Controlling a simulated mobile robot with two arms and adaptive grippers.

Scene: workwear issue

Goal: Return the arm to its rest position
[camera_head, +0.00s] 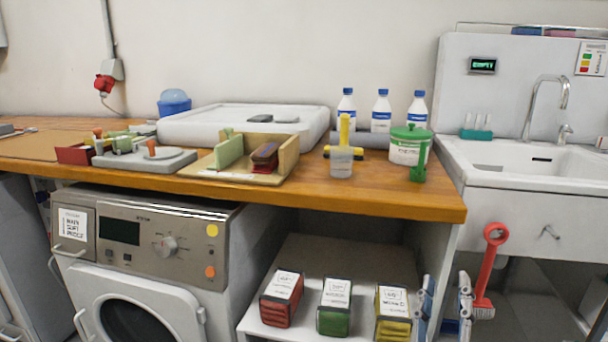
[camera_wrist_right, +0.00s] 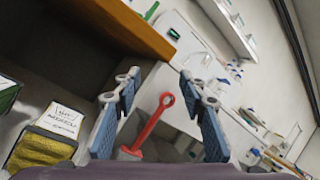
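My right gripper (camera_head: 446,297) is at the lower right of the head view, in front of the worktop's right end and beside the lower shelf. Its two blue-grey fingers stand apart, with nothing between them. In the right wrist view the gripper (camera_wrist_right: 158,85) is also open and empty, and a red-handled brush (camera_wrist_right: 153,125) shows beyond the fingers. Most of my right arm is out of the head view. My left gripper and left arm are in neither view.
The wooden worktop (camera_head: 390,200) carries bottles, a green-lidded tub (camera_head: 408,152) and several trays. Red, green and yellow boxes stand on the lower shelf (camera_head: 300,328) left of the gripper. The sink (camera_head: 530,180) and hanging red brush (camera_head: 488,270) are to its right.

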